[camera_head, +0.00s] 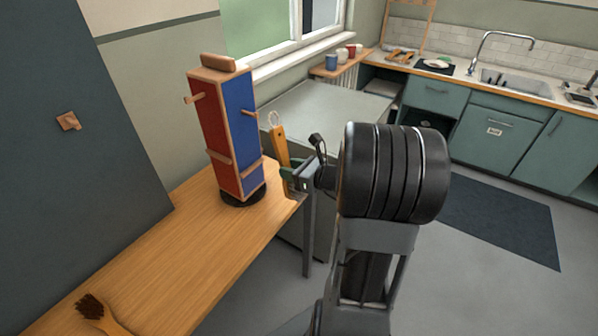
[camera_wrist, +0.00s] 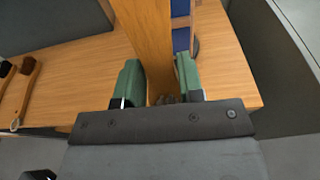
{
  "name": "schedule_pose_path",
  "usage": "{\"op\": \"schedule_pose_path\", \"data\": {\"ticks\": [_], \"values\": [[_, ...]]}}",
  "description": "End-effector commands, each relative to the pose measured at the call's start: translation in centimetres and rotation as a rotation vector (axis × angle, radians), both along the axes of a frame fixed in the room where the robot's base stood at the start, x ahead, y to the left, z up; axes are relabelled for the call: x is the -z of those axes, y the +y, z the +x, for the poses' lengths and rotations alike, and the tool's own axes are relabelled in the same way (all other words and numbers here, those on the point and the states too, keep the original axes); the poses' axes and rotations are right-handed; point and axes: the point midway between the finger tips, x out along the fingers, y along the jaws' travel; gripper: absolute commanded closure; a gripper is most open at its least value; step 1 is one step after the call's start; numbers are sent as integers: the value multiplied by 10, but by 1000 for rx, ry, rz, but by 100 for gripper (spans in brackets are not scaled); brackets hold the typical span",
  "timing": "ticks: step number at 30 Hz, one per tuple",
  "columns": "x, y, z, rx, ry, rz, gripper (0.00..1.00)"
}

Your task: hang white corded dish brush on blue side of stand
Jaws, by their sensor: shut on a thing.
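The stand (camera_head: 230,130) is upright on the wooden table, with a red side on the left and a blue side (camera_head: 241,110) on the right. A wooden peg (camera_head: 250,114) sticks out from the blue side near its top. My gripper (camera_head: 290,176) is just right of the stand and is shut on a wooden-handled brush (camera_head: 279,146), held upright. A pale cord loop (camera_head: 273,119) is at the handle's top, right of the peg and apart from it. In the wrist view the handle (camera_wrist: 152,40) is between the green fingers; the bristles are hidden.
The wooden table (camera_head: 150,265) carries a dark-bristled brush (camera_head: 93,308) at its front left. The wrist view shows brushes (camera_wrist: 22,92) at the left. A grey cabinet top (camera_head: 330,112) is behind my gripper. The table middle is clear.

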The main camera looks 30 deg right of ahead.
Motion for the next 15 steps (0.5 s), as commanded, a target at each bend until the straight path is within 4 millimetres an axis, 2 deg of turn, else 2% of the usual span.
{"op": "schedule_pose_path", "data": {"ticks": [15], "values": [[5, 16, 35, -3, 0, 0, 90]]}}
